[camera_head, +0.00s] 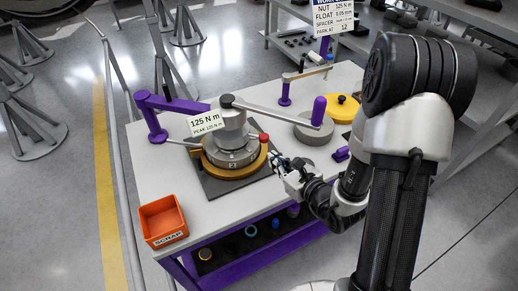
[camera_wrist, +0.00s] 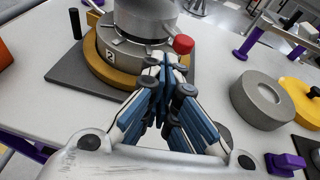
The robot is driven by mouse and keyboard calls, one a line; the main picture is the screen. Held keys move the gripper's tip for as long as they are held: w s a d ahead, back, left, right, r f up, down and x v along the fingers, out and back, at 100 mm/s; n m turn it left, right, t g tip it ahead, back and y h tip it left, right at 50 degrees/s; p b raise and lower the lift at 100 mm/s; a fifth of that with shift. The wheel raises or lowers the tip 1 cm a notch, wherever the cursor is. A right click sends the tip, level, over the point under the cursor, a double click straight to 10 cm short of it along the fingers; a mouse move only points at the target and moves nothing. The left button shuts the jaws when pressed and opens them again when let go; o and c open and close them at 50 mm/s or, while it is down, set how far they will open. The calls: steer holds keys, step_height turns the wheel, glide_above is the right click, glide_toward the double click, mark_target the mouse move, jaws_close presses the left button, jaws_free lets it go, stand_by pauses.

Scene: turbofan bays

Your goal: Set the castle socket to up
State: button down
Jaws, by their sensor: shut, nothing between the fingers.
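A grey stepped metal cylinder (camera_head: 232,155), which I take to be the castle socket, stands on a gold ring (camera_head: 213,168) on a dark square mat. It also shows in the wrist view (camera_wrist: 140,22). A red ball knob (camera_head: 264,138) sticks out at its right side; the knob (camera_wrist: 183,44) shows just beyond my fingertips in the wrist view. My gripper (camera_head: 280,163) is shut and empty, right of the cylinder and close to the knob. Its fingers (camera_wrist: 167,72) point at the cylinder's lower part; I cannot tell whether they touch. The cylinder's far side is hidden.
A long lever with a purple grip (camera_head: 318,110) reaches right from the cylinder's top. A purple arm (camera_head: 150,115) and a torque sign (camera_head: 206,122) stand at its left. A grey disc (camera_head: 314,131) and yellow cover (camera_head: 342,107) lie behind. An orange scrap bin (camera_head: 163,218) sits front left.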

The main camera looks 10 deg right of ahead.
steer(key=shift+m+h, duration=0.7)
steer(key=shift+h, duration=0.1)
steer(key=w+f+b, duration=0.1)
steer(key=w+f, duration=0.1)
steer(key=w, duration=0.1)
steer(key=w+f+b, duration=0.1)
steer(key=w, duration=0.1)
steer(key=w+a+f+b, duration=0.1)
steer(key=w+f, duration=0.1)
steer(key=w, duration=0.1)
steer(key=shift+w+f+b, duration=0.3)
steer(key=shift+w+b, duration=0.05)
steer(key=shift+b, duration=0.05)
steer(key=shift+d, duration=0.1)
